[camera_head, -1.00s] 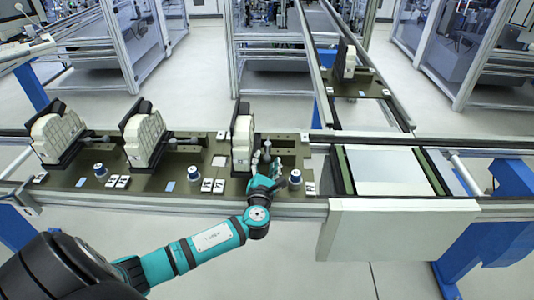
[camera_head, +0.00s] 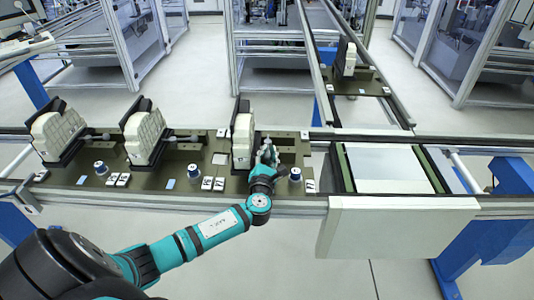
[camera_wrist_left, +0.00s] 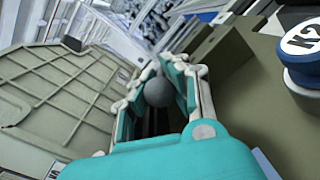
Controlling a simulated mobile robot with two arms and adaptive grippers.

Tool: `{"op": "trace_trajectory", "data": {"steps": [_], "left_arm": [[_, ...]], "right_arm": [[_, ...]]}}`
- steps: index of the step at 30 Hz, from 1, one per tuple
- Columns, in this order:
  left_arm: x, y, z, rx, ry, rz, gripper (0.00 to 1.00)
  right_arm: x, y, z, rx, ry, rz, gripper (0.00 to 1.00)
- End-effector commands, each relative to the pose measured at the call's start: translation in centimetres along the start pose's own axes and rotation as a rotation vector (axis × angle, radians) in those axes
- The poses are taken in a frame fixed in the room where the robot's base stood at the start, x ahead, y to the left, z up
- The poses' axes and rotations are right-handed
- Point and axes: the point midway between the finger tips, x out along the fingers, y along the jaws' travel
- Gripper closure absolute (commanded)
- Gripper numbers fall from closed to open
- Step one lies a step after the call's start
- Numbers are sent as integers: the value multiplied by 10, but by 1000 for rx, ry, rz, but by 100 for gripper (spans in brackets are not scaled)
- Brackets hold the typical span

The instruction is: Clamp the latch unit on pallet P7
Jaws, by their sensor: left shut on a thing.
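Three pale ribbed units in dark holders stand on olive pallets along the line: left (camera_head: 58,135), middle (camera_head: 145,137) and the right one (camera_head: 243,143). My left gripper (camera_head: 267,156) is just right of the right unit. In the left wrist view my left gripper (camera_wrist_left: 162,98) is shut on a grey ball knob (camera_wrist_left: 158,92), which sits between its fingers. The lever below the knob is largely hidden. A large pale ribbed panel (camera_wrist_left: 55,100) lies beside the gripper on the left. My right gripper is not in view.
A blue-and-white round knob (camera_head: 295,174) stands close right of my left gripper; one with dark lettering is near in the left wrist view (camera_wrist_left: 303,50). Lever clamps lie beside the left and middle units. A flat pale plate (camera_head: 390,171) is to the right.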

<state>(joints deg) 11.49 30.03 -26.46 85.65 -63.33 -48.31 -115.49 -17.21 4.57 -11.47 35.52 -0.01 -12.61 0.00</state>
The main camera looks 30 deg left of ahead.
Motion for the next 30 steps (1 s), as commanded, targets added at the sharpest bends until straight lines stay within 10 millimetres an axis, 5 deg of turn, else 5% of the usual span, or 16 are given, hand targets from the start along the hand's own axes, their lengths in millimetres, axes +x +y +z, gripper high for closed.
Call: {"op": "trace_trajectory", "data": {"steps": [14,30], "left_arm": [[0,-2,1,-2,14,20,100],[6,-19,12,2,220,331,100]], "right_arm": [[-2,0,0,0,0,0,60],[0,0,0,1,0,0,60]]}}
